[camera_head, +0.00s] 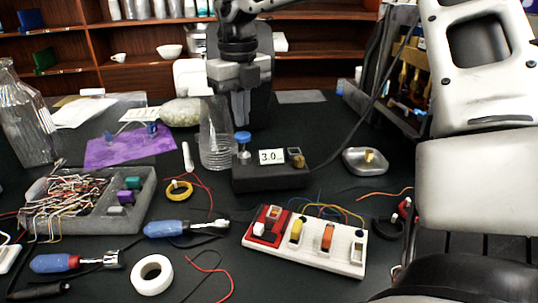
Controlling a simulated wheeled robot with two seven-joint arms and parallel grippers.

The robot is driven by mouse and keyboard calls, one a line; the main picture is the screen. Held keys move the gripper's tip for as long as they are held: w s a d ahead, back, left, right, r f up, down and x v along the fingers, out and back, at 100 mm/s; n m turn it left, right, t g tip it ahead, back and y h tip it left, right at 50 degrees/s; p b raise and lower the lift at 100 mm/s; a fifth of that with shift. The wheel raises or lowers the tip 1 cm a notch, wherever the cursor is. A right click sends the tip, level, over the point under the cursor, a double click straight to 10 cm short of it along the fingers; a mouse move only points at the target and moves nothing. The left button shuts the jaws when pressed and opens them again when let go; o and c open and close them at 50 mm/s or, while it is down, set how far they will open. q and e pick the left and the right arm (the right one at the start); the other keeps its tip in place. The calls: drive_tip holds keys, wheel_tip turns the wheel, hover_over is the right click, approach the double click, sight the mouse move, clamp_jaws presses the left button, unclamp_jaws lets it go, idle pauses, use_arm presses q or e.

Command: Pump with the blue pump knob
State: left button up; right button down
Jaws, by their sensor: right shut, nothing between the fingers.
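The blue pump knob (242,137) stands upright on the left end of a black box (272,180) with a display reading 3.0. My right gripper (240,118) points down just above the knob, its fingers closed together and empty. I cannot tell for certain whether the fingertips touch the knob; a small gap seems to show. A clear ribbed bottle (215,140) stands close to the left of the knob. My left gripper is not in view.
A grey tray of wires (140,212) and blue-handled screwdrivers (168,228) lie left. White tape (152,275) and a white switch strip (312,255) are in front. A metal dish (365,160) lies right of the box. A cable runs from the box to the back right.

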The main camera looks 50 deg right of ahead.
sight(243, 133)
drive_tip(key=shift+f, duration=0.15)
idle(0.4)
drive_tip(key=shift+f+b, duration=2)
drive_tip(key=shift+f, duration=0.4)
drive_tip(key=shift+r+p, duration=1.85)
drive_tip(key=shift+r, duration=0.7)
drive_tip(key=shift+f, duration=0.15)
drive_tip(key=shift+f+b, duration=1.9)
drive_tip(key=shift+f, duration=0.45)
drive_tip(key=shift+r+p, duration=1.75)
drive_tip(key=shift+r, duration=0.7)
drive_tip(key=shift+f, duration=0.1)
